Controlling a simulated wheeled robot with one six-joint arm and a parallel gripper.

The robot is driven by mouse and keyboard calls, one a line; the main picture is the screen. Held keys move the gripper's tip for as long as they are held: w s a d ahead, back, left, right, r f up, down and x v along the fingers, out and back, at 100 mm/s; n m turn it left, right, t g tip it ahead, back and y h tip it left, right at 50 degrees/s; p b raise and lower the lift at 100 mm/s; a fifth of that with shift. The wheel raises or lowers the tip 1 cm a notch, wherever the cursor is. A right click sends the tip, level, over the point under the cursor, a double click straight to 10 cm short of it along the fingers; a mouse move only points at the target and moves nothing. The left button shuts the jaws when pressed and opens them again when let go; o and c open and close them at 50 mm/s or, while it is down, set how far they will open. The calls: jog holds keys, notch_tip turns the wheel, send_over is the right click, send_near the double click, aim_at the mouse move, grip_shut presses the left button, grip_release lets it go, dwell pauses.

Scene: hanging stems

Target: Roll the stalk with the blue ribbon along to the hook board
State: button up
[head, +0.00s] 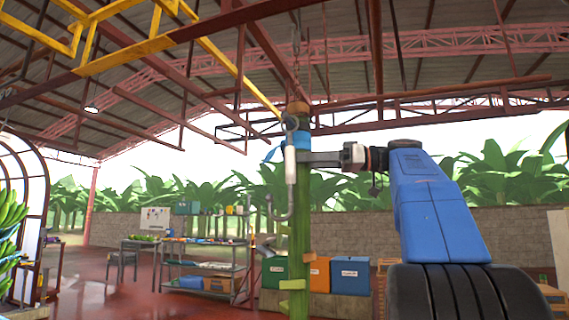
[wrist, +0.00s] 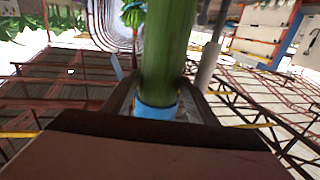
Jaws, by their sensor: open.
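The stalk (head: 299,225), thick and green, hangs upright from a chain under the overhead rail, with short cut stubs low on it. Its blue ribbon (head: 303,138) is wrapped near the top. My gripper (head: 304,158) reaches it from the right, just below the ribbon. In the wrist view the open fingers of my gripper (wrist: 160,90) stand on either side of the stalk (wrist: 168,45), with the blue ribbon (wrist: 157,111) close to the palm. Whether a finger touches the stalk cannot be told.
A white cylinder (head: 290,166) with a hook hangs just left of the stalk. A yellow overhead rail (head: 232,70) runs above. Green bananas (head: 12,215) hang at far left. Shelves (head: 205,268) and coloured bins (head: 350,275) stand behind. The red floor at left is open.

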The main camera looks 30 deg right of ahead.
jog(key=shift+x, duration=2.75)
jog(key=shift+c, duration=0.7)
jog(key=c, duration=1.1)
